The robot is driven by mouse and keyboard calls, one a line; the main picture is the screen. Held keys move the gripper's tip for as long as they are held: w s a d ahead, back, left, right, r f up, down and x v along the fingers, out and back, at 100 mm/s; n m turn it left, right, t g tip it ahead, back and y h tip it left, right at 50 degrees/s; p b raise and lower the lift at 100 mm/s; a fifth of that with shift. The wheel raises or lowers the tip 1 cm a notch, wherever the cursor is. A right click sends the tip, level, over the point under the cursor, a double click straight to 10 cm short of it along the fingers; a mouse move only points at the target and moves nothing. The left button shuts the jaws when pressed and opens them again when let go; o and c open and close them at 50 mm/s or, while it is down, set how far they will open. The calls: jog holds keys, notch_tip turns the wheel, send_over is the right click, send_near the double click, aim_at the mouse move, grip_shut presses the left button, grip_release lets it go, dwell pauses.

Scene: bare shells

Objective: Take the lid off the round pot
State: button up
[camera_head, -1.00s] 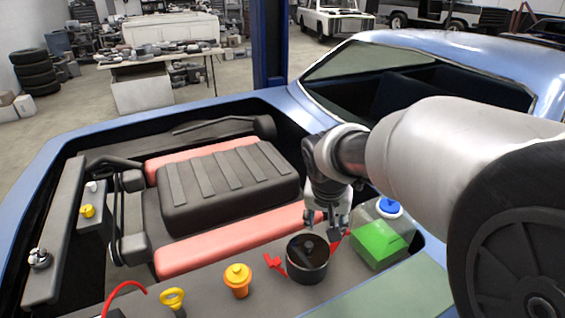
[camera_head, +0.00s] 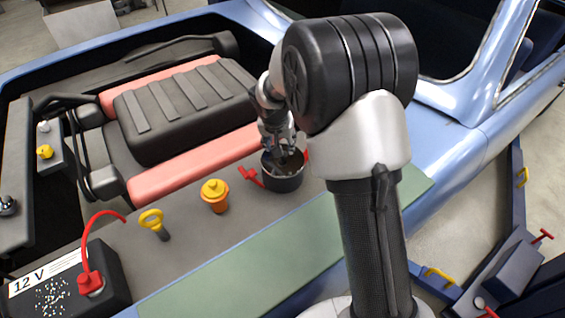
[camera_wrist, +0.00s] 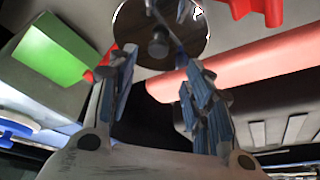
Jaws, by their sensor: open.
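The round pot (camera_head: 284,182) is a short dark cylinder on the grey ledge of the engine bay, with red clips (camera_head: 251,177) at its sides. Its lid (camera_wrist: 187,42) is a dark, glossy brown disc with a short dark knob (camera_wrist: 158,46) in the middle. My gripper (camera_head: 283,150) is just above the pot and points down at it. In the wrist view my gripper (camera_wrist: 160,62) is open, its fingers on either side of the knob in the picture. I cannot tell whether either finger touches it. In the head view my gripper partly hides the lid.
An orange-yellow cap (camera_head: 215,195), a yellow ring handle (camera_head: 153,222) and a 12 V battery (camera_head: 95,280) stand left of the pot. A salmon-red bar (camera_head: 190,165) runs behind.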

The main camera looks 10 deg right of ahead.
aim_at(283, 157)
jog(key=b+x, duration=0.1)
jog(key=x, duration=0.2)
jog(key=b+x, duration=0.1)
jog(key=x, duration=0.2)
jog(key=shift+s+d+f, duration=0.1)
jog(key=shift+d+f, duration=0.1)
jog(key=shift+f, duration=0.2)
jog(key=shift+r, duration=0.1)
jog(key=shift+c, duration=0.5)
grip_shut()
